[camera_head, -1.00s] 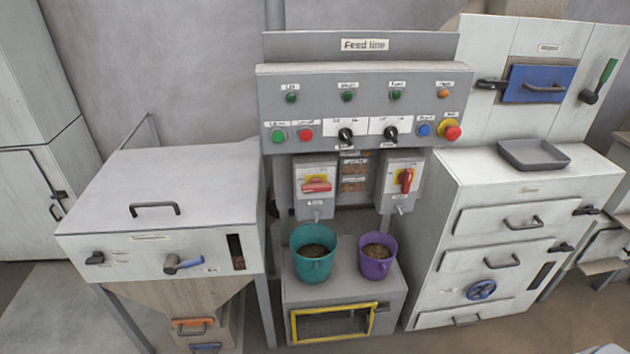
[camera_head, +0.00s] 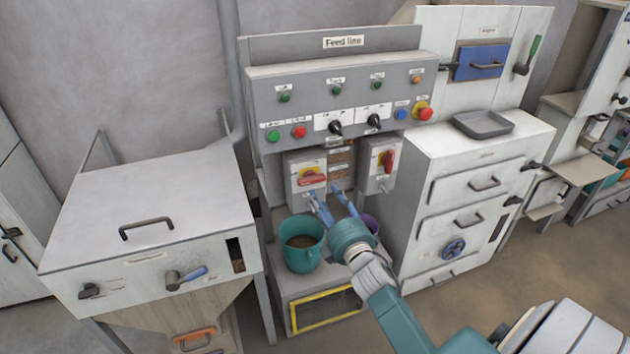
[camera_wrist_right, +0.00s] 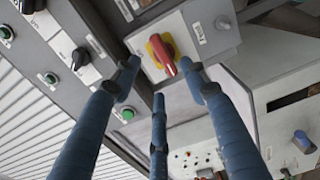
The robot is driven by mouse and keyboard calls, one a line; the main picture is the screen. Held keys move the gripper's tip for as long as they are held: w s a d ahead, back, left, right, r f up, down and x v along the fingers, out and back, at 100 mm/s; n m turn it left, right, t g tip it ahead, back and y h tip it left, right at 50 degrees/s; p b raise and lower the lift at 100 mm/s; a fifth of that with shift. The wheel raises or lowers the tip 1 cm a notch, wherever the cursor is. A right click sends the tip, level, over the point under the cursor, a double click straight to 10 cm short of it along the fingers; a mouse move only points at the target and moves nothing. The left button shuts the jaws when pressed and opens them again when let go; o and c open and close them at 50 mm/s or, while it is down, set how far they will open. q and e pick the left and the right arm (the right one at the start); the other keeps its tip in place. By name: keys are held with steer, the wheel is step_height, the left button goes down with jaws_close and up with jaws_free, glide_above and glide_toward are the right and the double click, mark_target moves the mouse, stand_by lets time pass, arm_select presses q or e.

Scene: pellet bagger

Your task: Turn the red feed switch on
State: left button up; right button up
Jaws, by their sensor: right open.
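Two grey switch boxes hang under the Feed line panel. The left one has a red rotary switch (camera_head: 312,178) on a yellow plate, its handle lying sideways. The right one has a similar red switch (camera_head: 388,161), its handle upright. In the right wrist view the left switch's red handle (camera_wrist_right: 164,54) shows beyond the spread fingers (camera_wrist_right: 163,82); no contact is visible. My left gripper is out of view.
A teal bucket (camera_head: 303,255) and a partly hidden purple bucket (camera_head: 370,223) stand below the switches. The control panel (camera_head: 350,98) with knobs and buttons overhangs them. A hopper (camera_head: 140,215) stands left, a drawer cabinet (camera_head: 478,150) right.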

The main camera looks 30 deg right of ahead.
mark_target(313, 180)
steer(key=x, duration=0.5)
steer(key=p+x, duration=0.1)
steer(key=x, duration=0.2)
steer(key=shift+w+a, duration=0.2)
steer(key=shift+w, duration=0.15)
jaws_close()
